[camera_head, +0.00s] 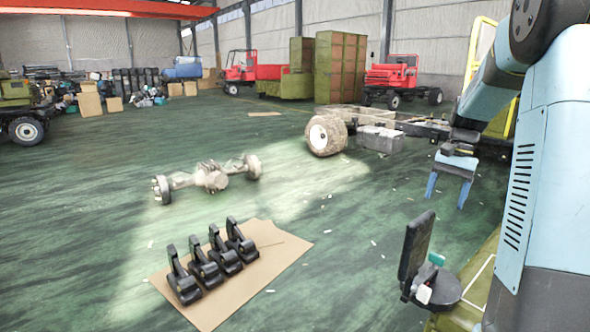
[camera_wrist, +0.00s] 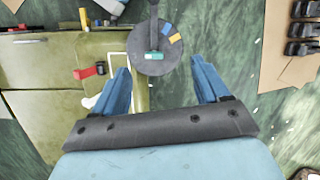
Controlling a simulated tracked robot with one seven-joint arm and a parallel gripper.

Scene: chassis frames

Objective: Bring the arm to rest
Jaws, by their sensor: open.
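My arm (camera_head: 560,150) comes down the right side of the body camera view, its pale blue links bent. My gripper (camera_head: 446,200) hangs from it with two blue fingers pointing down, spread apart. The wrist view shows the same gripper (camera_wrist: 160,68) open, with nothing between its fingers. Beyond the fingertips, a round dark seat-like disc (camera_wrist: 145,66) carries small teal, blue and yellow items. The body camera view shows the disc (camera_head: 447,292) with an upright black panel (camera_head: 416,246), below the gripper and apart from it.
An olive-green surface (camera_wrist: 60,60) with a red item (camera_wrist: 85,73) lies left in the wrist view. Several black brackets (camera_head: 206,262) stand on cardboard (camera_head: 262,268). An axle (camera_head: 212,178) and a wheeled chassis frame (camera_head: 326,136) rest on the green floor. Open floor lies between them.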

